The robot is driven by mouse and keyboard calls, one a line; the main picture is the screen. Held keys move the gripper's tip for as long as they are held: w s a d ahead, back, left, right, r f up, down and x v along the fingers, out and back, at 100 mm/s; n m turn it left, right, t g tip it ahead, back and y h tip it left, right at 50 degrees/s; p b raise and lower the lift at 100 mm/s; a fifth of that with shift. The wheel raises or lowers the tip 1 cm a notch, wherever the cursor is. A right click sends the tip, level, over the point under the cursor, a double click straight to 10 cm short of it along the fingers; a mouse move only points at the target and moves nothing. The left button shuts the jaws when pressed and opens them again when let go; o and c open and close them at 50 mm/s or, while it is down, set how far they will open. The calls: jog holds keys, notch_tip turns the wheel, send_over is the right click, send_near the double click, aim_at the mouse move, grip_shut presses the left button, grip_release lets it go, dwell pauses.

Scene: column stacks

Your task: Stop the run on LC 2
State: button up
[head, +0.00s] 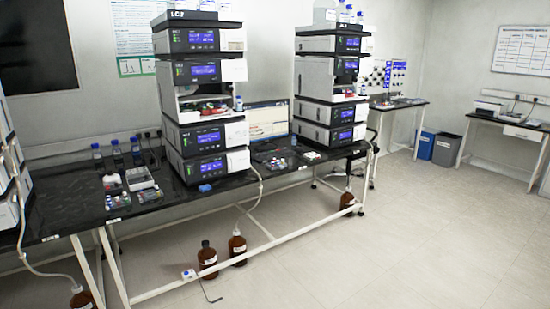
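Two tall column stacks stand on the black bench. The left stack (205,139) has a top label that starts with "LC"; I cannot read its last character for sure. Its several grey modules have lit blue screens, and an open bay in the middle holds small coloured items. The right stack (328,118) is built alike, and I can read no label on it. A computer screen (268,120) stands between the two stacks, lit, with text too small to read. My gripper is not in view.
The black bench (75,222) carries blue-capped bottles (116,153) and small trays. Waste bins (446,149) stand at the back right. The floor (400,230) at front right is clear.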

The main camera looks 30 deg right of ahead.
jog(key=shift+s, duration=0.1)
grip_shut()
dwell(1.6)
